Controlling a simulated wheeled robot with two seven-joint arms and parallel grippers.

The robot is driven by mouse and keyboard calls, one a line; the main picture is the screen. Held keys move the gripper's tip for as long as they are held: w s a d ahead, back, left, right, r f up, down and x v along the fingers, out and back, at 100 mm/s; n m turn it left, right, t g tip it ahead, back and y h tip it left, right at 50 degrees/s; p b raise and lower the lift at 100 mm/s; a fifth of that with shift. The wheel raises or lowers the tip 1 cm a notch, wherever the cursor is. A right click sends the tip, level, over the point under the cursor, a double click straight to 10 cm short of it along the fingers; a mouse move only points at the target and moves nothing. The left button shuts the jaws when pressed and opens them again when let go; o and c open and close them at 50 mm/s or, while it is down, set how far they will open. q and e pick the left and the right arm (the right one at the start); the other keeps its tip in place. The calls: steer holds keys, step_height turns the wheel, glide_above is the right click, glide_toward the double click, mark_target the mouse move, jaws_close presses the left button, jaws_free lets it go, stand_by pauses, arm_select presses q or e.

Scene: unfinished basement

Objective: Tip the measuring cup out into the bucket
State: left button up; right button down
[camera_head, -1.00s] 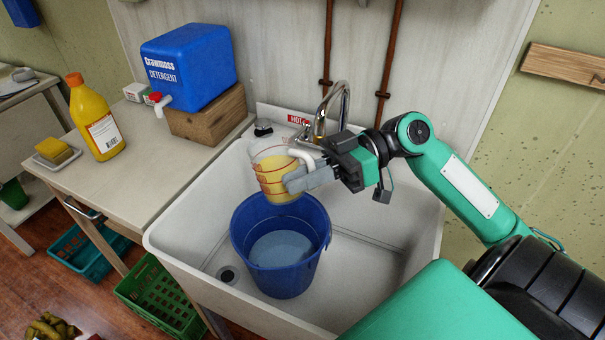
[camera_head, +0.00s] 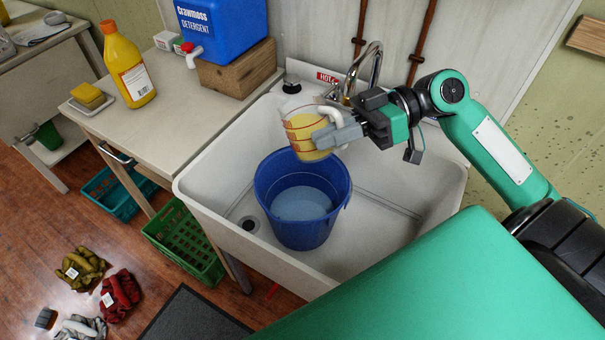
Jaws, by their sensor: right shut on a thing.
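The clear measuring cup (camera_head: 306,134) has red markings and holds yellow liquid. My right gripper (camera_head: 334,137) is shut on its white handle. The cup is over the back part of the blue bucket (camera_head: 302,232), above its rim, and looks slightly tilted. The bucket stands upright in the white sink and has clear, bluish liquid (camera_head: 301,203) in it. No stream runs from the cup. My left gripper is not in view.
The sink (camera_head: 395,235) has a curved metal faucet (camera_head: 372,62) behind the cup. A counter (camera_head: 145,120) at left bears a yellow bottle (camera_head: 127,65), a sponge on a dish (camera_head: 88,97) and a blue detergent container (camera_head: 225,28) on a wooden block (camera_head: 237,70). Gloves (camera_head: 118,294) lie on the floor.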

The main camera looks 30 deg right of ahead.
mark_target(320, 116)
steer(key=r+m+g+h+p, duration=0.1)
steer(key=p, duration=0.4)
steer(key=shift+w+r+m, duration=0.1)
steer(key=shift+r+m, duration=0.05)
steer(key=shift+m, duration=0.15)
stand_by(0.7)
steer(key=shift+w+a+r+m+g+h+p, duration=0.2)
steer(key=shift+w+r+m+g+h+p, duration=0.35)
steer(key=shift+p, duration=2.15)
steer(key=shift+s+f, duration=0.1)
steer(key=shift+s, duration=0.05)
steer(key=shift+m+p, duration=0.25)
steer(key=shift+p, duration=0.2)
steer(key=shift+w+a+g+h+p, duration=0.1)
steer(key=shift+w+g+h+p, duration=0.15)
steer(key=shift+p, duration=0.65)
steer(key=shift+w+a+r+m+g+p, duration=0.2)
steer(key=shift+w+m+g+p, duration=0.3)
steer(key=shift+p, duration=2.05)
steer(key=shift+s, duration=0.15)
